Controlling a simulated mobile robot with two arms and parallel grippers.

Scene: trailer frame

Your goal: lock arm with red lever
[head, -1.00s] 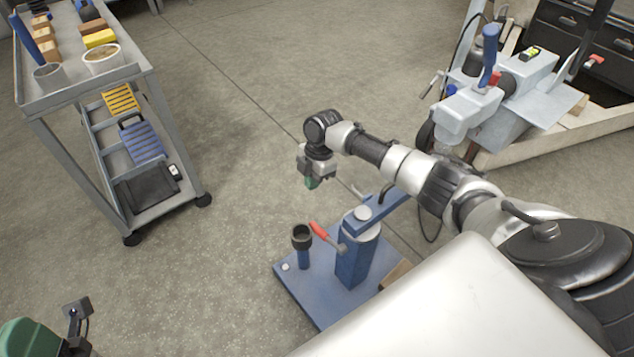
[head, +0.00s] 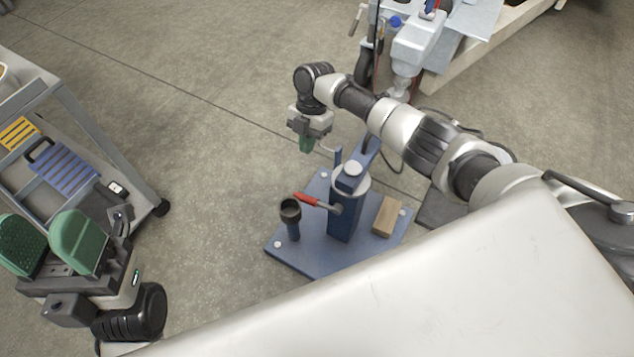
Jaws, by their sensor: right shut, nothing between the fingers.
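The red lever (head: 308,199) sticks out to the left from the side of a blue post (head: 344,215), its red grip pointing at a dark cup-topped stub. A blue swing arm (head: 364,152) sits at the post's top and reaches back to the right. My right gripper (head: 306,146) points down with its green fingers shut and empty. In the picture it is above the lever, apart from it, and just left of the swing arm. My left gripper (head: 50,240) is at the lower left, its two green pads spread wide and empty, far from the lever.
The post stands on a blue base plate (head: 270,248) with the cup-topped stub (head: 291,212) and a wooden block (head: 387,216). A grey cart (head: 85,130) stands at the left, a trailer frame (head: 495,55) at the back right. Bare floor lies between.

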